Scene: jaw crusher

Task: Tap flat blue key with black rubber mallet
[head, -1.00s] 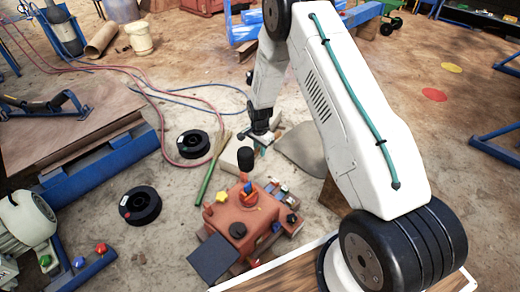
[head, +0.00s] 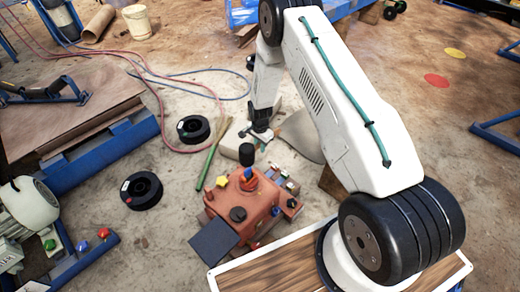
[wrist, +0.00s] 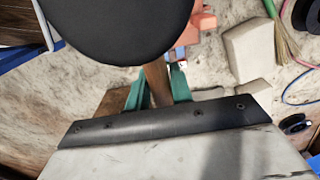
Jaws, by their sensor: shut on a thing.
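The black rubber mallet's head (wrist: 118,28) fills the top left of the wrist view, and its wooden handle (wrist: 156,83) runs down between my gripper's teal fingers (wrist: 158,88). My gripper (head: 262,141) is shut on the handle. In the head view the mallet head (head: 246,154) is just above and behind the orange-red crusher (head: 236,202) in the picture. A small blue piece (head: 248,174) shows on the crusher's top, just below the mallet head. It may be the flat blue key, but it is too small to tell. I cannot tell the gap between them.
A yellow star knob (head: 221,182) and a black knob (head: 238,214) stand on the crusher. A dark plate (head: 213,242) sticks out in front. Black spools (head: 193,129) and a green-handled broom (head: 207,164) lie to the left. A pale block (wrist: 249,52) lies beyond the gripper.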

